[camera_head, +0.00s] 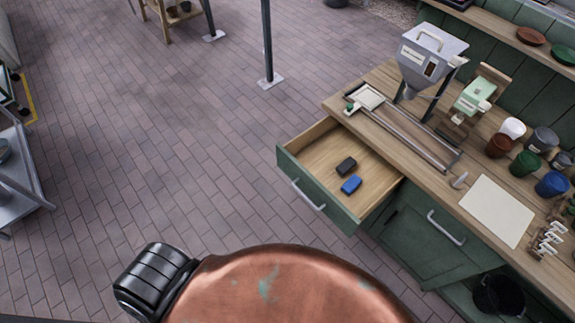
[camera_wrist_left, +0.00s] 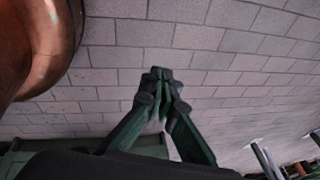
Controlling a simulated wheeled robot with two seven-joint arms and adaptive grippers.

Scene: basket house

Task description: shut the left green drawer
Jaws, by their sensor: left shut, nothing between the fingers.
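The left green drawer (camera_head: 318,191) stands pulled out from the workbench in the head view, its wooden inside open to view. A metal handle (camera_head: 308,196) is on its green front. A black block (camera_head: 346,166) and a blue block (camera_head: 351,184) lie inside it. My left gripper (camera_wrist_left: 161,88) shows in the left wrist view with its dark green fingers together, nothing between them, and paving behind. It does not show in the head view, so its distance from the drawer front cannot be told. My right gripper is in neither view.
The bench top (camera_head: 425,165) carries a grey hopper (camera_head: 432,55), a metal rail, several cups and a pale sheet (camera_head: 496,210). A closed green door (camera_head: 425,235) is right of the drawer. The brick floor (camera_head: 180,120) left of the drawer is clear.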

